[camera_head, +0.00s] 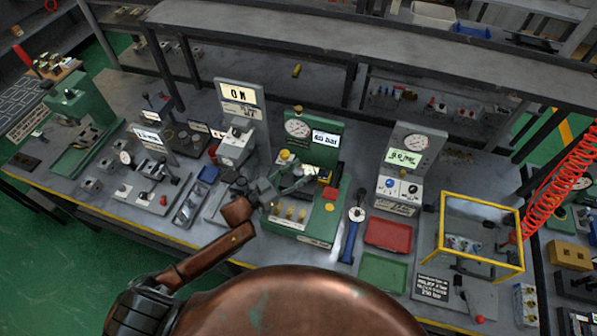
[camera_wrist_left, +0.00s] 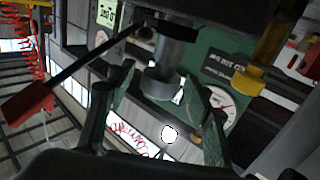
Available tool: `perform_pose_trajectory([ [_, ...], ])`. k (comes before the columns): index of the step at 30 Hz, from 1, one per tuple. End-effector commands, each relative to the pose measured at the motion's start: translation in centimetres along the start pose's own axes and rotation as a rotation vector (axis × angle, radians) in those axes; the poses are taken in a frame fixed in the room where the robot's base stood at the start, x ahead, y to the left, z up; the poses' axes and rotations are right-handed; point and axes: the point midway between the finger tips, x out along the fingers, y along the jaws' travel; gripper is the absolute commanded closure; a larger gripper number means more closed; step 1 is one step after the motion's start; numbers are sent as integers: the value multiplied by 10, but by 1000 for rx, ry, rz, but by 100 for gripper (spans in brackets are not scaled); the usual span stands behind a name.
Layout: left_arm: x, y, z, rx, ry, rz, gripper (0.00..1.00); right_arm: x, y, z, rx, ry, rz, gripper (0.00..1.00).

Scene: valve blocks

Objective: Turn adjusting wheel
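A green valve station with a round gauge and a lit display reading about 60 bar (camera_head: 325,139) stands at the middle of the bench. My left gripper (camera_head: 306,176) is at the front of this station, and its arm hides part of it. In the left wrist view, the two fingers of my left gripper (camera_wrist_left: 160,82) are spread apart. A grey stepped round part (camera_wrist_left: 163,78), perhaps the adjusting wheel, shows between them; I see no clear contact. The gauge (camera_wrist_left: 222,108) and a yellow knob (camera_wrist_left: 249,80) are beside it. My right gripper is not in view.
A blue-handled tool (camera_head: 351,236), a red tray (camera_head: 388,234) and a green tray (camera_head: 383,272) lie right of the station. A grey gauge station (camera_head: 410,160) and a yellow frame (camera_head: 481,203) stand farther right. A red-ended lever (camera_wrist_left: 28,100) shows close by in the left wrist view.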

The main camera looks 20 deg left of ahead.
Motion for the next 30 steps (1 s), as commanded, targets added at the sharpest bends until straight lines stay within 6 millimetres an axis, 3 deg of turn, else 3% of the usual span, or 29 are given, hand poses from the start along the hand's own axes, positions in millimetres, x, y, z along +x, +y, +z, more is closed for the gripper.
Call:
perform_pose_trajectory([
  [10,0,0,0,0,0,0,77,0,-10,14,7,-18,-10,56],
  [18,0,0,0,0,0,0,96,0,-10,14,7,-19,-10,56],
  [30,1,2,-4,-7,8,-120,96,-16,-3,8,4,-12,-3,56],
])
